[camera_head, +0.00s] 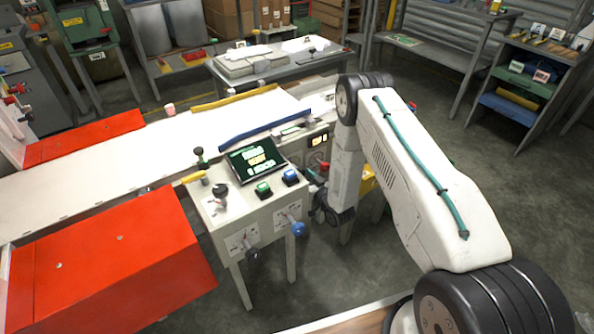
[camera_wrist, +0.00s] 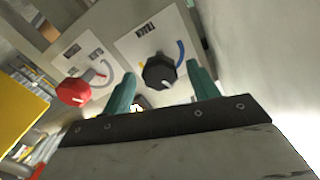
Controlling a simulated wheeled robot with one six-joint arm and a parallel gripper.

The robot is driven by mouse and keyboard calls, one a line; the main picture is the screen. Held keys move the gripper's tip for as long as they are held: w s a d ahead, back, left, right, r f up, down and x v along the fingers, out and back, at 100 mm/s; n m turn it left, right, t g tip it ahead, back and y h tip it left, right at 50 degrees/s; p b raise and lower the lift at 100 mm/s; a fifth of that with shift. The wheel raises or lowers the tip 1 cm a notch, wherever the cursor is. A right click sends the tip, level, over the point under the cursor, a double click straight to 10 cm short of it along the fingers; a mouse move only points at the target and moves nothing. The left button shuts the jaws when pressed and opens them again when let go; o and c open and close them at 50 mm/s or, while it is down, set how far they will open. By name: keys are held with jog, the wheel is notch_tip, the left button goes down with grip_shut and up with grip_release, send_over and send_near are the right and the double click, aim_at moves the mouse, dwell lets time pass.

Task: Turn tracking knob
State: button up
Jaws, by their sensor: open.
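A black knob (camera_wrist: 158,70) with a white pointer line sits on a pale plate with a blue arc in the wrist view. A red knob (camera_wrist: 72,91) on a second plate with its own dial marks is to its left. I see no clear contact. In the head view, the arm reaches down at the machine's right side, and the fingertips are hard to make out.
A control stand (camera_head: 215,207) with a lit screen (camera_head: 258,160), push buttons and levers is left of my arm. A white conveyor bed (camera_head: 100,165) and red covers (camera_head: 110,265) lie further left. A yellow surface (camera_wrist: 22,100) is at the wrist view's left. Floor on the right is clear.

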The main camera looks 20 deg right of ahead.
aim_at(297, 168)
jog(key=shift+x, duration=2.1)
jog(key=c, duration=1)
jog(key=shift+n, duration=1.9)
jog(key=o, duration=1)
jog(key=v, duration=0.8)
